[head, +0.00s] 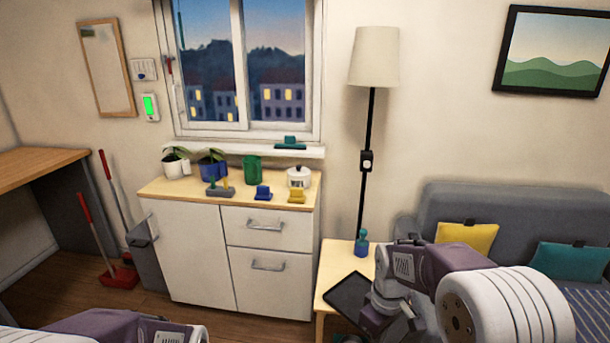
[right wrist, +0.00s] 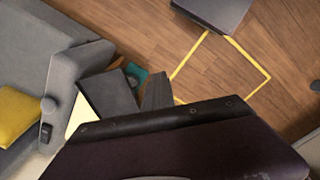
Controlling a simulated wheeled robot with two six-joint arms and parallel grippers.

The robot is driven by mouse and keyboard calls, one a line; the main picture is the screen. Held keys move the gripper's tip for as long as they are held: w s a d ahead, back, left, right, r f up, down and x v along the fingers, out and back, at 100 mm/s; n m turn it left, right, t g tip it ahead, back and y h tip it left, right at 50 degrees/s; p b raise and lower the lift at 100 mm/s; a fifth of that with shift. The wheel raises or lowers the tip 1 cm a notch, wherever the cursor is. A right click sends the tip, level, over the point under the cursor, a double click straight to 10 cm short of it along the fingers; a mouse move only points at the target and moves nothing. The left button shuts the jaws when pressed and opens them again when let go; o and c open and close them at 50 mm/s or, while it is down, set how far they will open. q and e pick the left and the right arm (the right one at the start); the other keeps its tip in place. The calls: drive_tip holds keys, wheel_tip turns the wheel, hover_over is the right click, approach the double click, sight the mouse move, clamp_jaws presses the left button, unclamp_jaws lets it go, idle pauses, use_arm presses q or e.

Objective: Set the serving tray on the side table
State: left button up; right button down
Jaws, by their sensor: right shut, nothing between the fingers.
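The side table (head: 331,255) has a pale wooden top and stands between the cabinet and the sofa in the head view. The serving tray (head: 346,293) is a dark flat panel lying on the tabletop, partly hidden by my right arm. In the right wrist view the tray (right wrist: 106,92) shows as a dark rectangle over the pale table (right wrist: 79,116). My right gripper (right wrist: 158,80) is shut and empty, to the right of the tray in that view; its fingertips are not clear in the head view. My left gripper is out of view; only its arm shows at the bottom left.
A blue-green bottle-like object (head: 362,243) stands at the table's back edge, near the floor lamp (head: 370,160). The grey sofa (head: 440,205) is to the right. A white cabinet (head: 185,250) with small items on top is to the left. A yellow outline (right wrist: 255,65) marks open floor.

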wheel_tip(320, 180, down, 3)
drive_tip(key=s+d+m+b, duration=0.2)
drive_tip(key=m+b, duration=0.1)
drive_tip(key=m, duration=0.5)
wheel_tip(320, 180, up, 9)
drive_tip(key=s+p, duration=0.1)
drive_tip(key=p, duration=1.5)
drive_tip(key=shift+s+p, duration=0.35)
drive_tip(key=shift+s, duration=0.05)
drive_tip(key=shift+f, duration=0.2)
